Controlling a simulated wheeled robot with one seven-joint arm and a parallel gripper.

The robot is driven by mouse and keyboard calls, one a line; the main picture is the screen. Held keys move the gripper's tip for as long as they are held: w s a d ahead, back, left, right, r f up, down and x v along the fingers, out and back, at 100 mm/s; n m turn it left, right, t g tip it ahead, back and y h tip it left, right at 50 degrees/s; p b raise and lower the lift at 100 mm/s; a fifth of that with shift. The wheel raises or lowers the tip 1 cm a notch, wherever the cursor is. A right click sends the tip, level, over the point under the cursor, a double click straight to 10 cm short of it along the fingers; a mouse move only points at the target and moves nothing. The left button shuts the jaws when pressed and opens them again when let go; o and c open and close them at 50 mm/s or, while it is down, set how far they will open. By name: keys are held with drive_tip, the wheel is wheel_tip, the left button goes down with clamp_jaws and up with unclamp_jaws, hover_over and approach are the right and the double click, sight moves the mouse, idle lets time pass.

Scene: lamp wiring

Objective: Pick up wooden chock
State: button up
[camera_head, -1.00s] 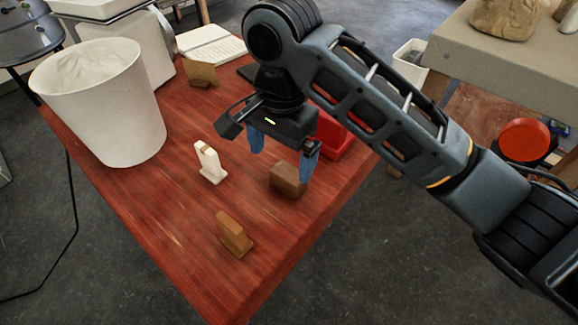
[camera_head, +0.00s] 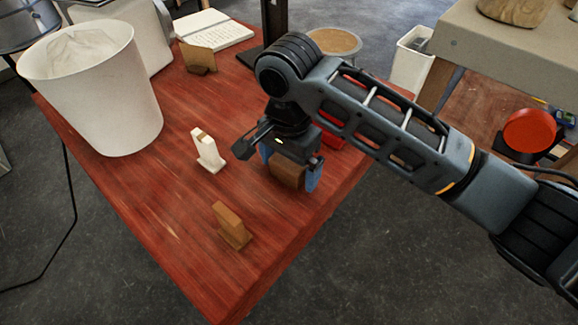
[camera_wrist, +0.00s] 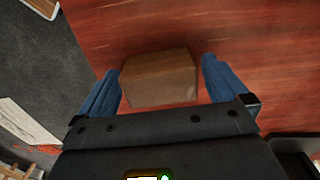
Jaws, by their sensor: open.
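The wooden chock (camera_head: 287,175) is a brown block on the red wooden table (camera_head: 180,213). My gripper (camera_head: 290,172) is lowered over it, with the blue fingers on either side. In the wrist view the chock (camera_wrist: 159,78) lies between the two open fingers (camera_wrist: 160,84). A gap shows beside the right finger; the left finger is very close to the chock, and I cannot tell whether it touches. The gripper body hides part of the chock in the head view.
A white bin (camera_head: 92,90) stands at the table's left. A white stand (camera_head: 208,150) and a small brown wooden piece (camera_head: 232,226) stand left of my gripper. A red box (camera_head: 332,140) is behind it, partly hidden. An open notebook (camera_head: 212,32) lies at the back.

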drive_tip(key=c, duration=1)
